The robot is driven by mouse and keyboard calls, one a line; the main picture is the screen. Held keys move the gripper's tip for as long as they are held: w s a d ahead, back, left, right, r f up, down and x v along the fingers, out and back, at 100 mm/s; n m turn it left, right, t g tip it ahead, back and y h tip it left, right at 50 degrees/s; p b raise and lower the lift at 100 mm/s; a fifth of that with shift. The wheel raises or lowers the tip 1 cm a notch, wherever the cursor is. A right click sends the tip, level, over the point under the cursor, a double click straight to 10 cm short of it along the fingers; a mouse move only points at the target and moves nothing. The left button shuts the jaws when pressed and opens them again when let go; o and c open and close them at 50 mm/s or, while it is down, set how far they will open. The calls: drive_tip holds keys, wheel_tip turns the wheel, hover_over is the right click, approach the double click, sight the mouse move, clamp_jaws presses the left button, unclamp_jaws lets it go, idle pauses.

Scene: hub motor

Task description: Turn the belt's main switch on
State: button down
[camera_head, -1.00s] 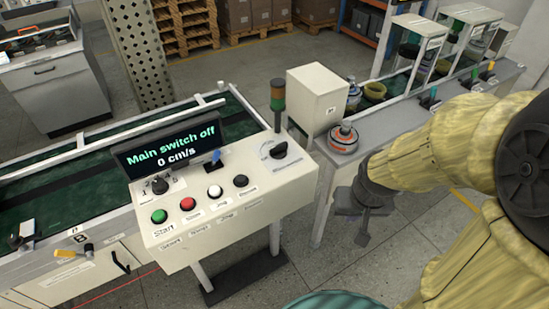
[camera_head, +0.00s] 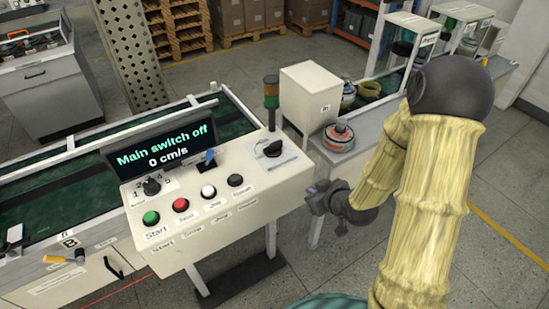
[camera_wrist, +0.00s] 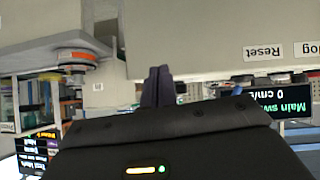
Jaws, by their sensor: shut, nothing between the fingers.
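The belt's control panel (camera_head: 205,205) has a screen (camera_head: 160,143) reading "Main switch off" and "0 cm/s". A large black rotary knob (camera_head: 272,148) sits at the panel's right rear; its label is too small to read. A smaller black selector knob (camera_head: 152,186) and a blue-tipped lever (camera_head: 209,157) sit before the screen. My gripper (camera_head: 318,193) is shut and empty, right of the panel and apart from it. In the wrist view, its fingers (camera_wrist: 157,87) are together, with the screen (camera_wrist: 285,102) upside down at right.
Green, red, white and black buttons line the panel's front. A signal tower (camera_head: 271,100) stands behind the rotary knob. A white box (camera_head: 310,95) and an orange-and-white motor part (camera_head: 340,133) are on the bench behind my gripper. Floor is clear at right.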

drive_tip(key=a+t+y, duration=0.1)
drive_tip(key=t, duration=0.1)
drive_tip(key=a+r+t+y+b, duration=0.1)
drive_tip(key=t+y, duration=0.1)
drive_tip(key=a+t+y, duration=0.1)
drive_tip(key=t+y, duration=0.1)
drive_tip(key=shift+w+a+r, duration=0.2)
drive_tip(key=shift+w+a, duration=0.15)
drive_tip(key=shift+w, duration=0.05)
drive_tip(key=shift+w, duration=0.1)
drive_tip(key=p, duration=0.4)
approach(269, 150)
drive_tip(key=x, duration=0.5)
drive_tip(key=shift+w+a+r, duration=0.1)
drive_tip(key=shift+w+r, duration=0.1)
drive_tip(key=shift+r, duration=0.05)
drive_tip(key=shift+w+a+f, duration=0.1)
drive_tip(key=shift+w+a, duration=0.3)
drive_tip(key=shift+w, duration=0.25)
drive_tip(key=shift+a+f+b, duration=0.1)
drive_tip(key=shift+f+b, duration=0.05)
drive_tip(key=shift+b, duration=0.25)
